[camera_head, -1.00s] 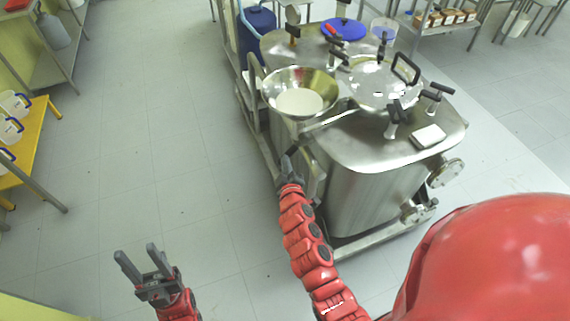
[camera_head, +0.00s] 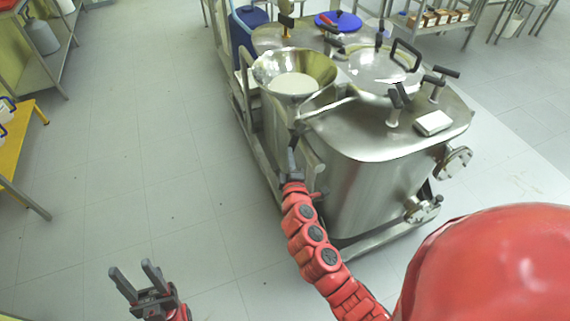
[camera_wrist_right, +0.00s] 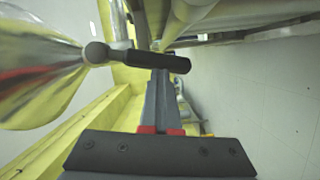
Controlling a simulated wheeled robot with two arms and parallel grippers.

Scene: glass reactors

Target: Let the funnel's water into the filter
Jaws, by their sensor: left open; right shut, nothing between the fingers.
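The steel funnel (camera_head: 318,68) sits on the near left side of the steel vessel (camera_head: 375,150), which I take to be the filter. Pale liquid (camera_head: 293,84) lies in its bowl. A black valve handle (camera_wrist_right: 150,60) with a round end crosses level just beyond my right fingertips in the right wrist view. My right gripper (camera_head: 291,152) is shut and empty below the funnel, close to the handle; I cannot tell if they touch. It also shows in the right wrist view (camera_wrist_right: 161,88). My left gripper (camera_head: 138,278) is open and empty over the floor at lower left.
The vessel has a round lid (camera_head: 375,66) with black clamp handles and flanged ports (camera_head: 453,162) low on its right. A blue drum (camera_head: 252,30) stands behind it. A yellow table (camera_head: 18,145) is at the left edge. The floor between is clear.

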